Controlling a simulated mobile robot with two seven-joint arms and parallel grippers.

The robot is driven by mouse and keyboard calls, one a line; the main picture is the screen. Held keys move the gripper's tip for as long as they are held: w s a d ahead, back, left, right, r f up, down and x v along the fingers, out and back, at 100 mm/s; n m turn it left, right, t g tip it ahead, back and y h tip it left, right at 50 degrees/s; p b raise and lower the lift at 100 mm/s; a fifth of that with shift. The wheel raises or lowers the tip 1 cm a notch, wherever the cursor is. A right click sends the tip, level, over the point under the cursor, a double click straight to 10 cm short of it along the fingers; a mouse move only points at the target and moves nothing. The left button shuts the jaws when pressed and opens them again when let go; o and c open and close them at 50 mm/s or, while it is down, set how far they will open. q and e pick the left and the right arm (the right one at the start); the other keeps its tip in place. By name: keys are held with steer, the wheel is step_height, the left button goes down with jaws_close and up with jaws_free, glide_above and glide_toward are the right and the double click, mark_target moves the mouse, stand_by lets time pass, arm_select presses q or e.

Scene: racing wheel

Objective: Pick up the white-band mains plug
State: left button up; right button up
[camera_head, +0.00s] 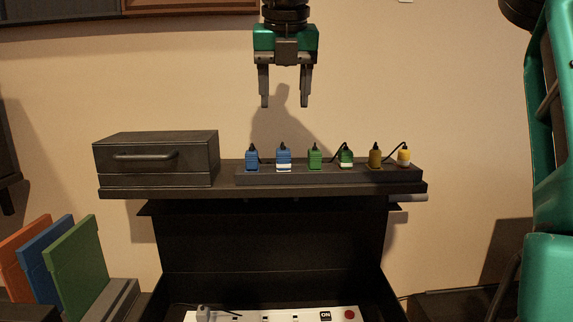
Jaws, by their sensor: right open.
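My right gripper (285,101) hangs fingers-down above the shelf, open and empty, well clear of the plugs. Several plugs stand in a row on a dark strip on the shelf. A blue plug with a white band (283,159) stands second from the left, roughly below the gripper. Plain plugs are blue (252,159), green (315,159) and mustard (375,158). My left gripper is out of view.
A dark box with a handle (155,159) sits on the shelf (300,189) left of the row. Below is a white power strip (270,315) with a red button. Orange, blue and green panels (78,265) stand lower left. Air above the plugs is free.

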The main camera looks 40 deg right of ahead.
glide_above(283, 150)
steer(key=s+a, duration=0.1)
steer(key=s, duration=0.1)
steer(key=f, duration=0.6)
steer(key=shift+w+a+f, duration=0.1)
steer(key=shift+w+a, duration=0.1)
steer(key=shift+x, duration=2.7)
steer(key=shift+s+a, duration=0.1)
steer(key=shift+c, duration=0.2)
steer(key=c, duration=1)
